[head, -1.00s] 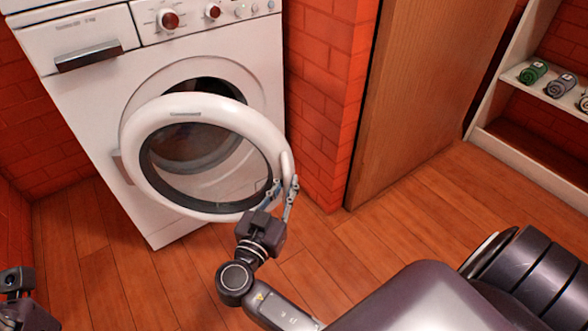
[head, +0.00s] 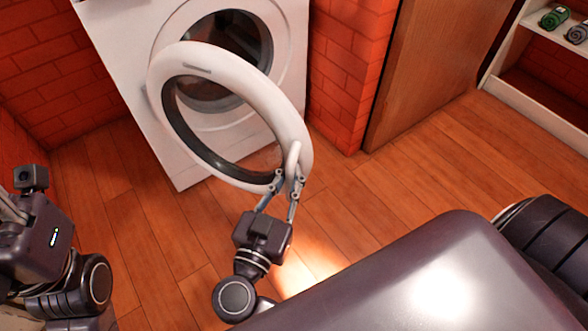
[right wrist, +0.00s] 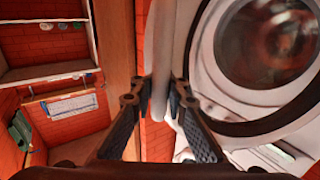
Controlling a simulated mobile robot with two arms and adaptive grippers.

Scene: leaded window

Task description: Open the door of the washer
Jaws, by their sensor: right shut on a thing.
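The white washer (head: 125,50) stands against the brick wall. Its round door (head: 285,105) is swung partly open, with a clear gap to the dark drum opening (head: 232,45). The door's hinge side is at the left. My right gripper (head: 287,182) is shut on the door handle (head: 294,158) at the door's right edge. In the right wrist view the fingers (right wrist: 162,95) close on the pale handle (right wrist: 161,60), with the drum opening behind at the right. My left gripper is at the far left of the head view; its fingers (head: 8,208) are partly cut off.
A wooden door panel (head: 425,70) and a brick pillar (head: 335,85) stand right of the washer. A white shelf (head: 540,105) with rolled items is at the far right. The wooden floor (head: 130,190) in front is clear.

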